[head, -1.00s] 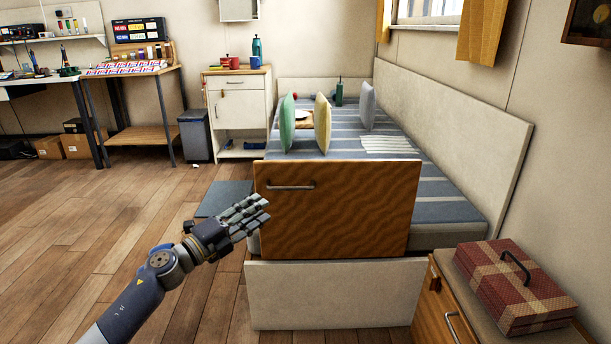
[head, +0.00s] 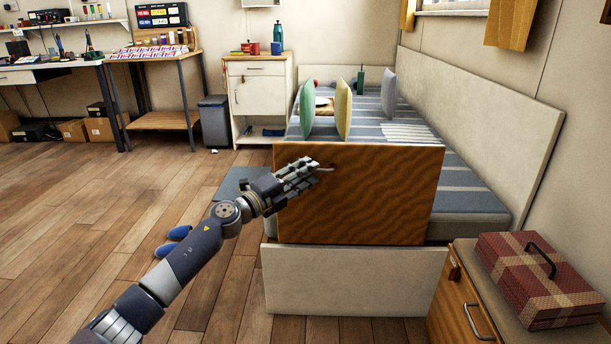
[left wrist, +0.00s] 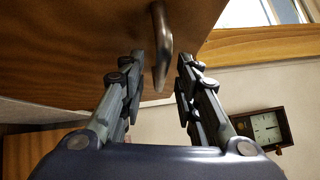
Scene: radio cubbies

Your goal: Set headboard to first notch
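The headboard (head: 385,200) is a brown wood panel standing upright at the near end of the bed. Its metal bar handle (left wrist: 161,45) shows in the left wrist view, with its free-looking end between my left gripper's fingers. My left gripper (head: 318,168) is at the handle in the head view and hides most of it. In the left wrist view the left gripper (left wrist: 157,75) has its fingers apart on either side of the handle. I cannot tell whether they touch it. My right gripper is not in view. No notch can be made out.
A pale panel (head: 350,282) stands below the headboard. A cabinet (head: 455,302) with a plaid case (head: 540,285) is at the right. The bed (head: 465,205) with cushions lies behind. The wood floor (head: 100,220) at the left is mostly clear; blue slippers (head: 174,240) lie there.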

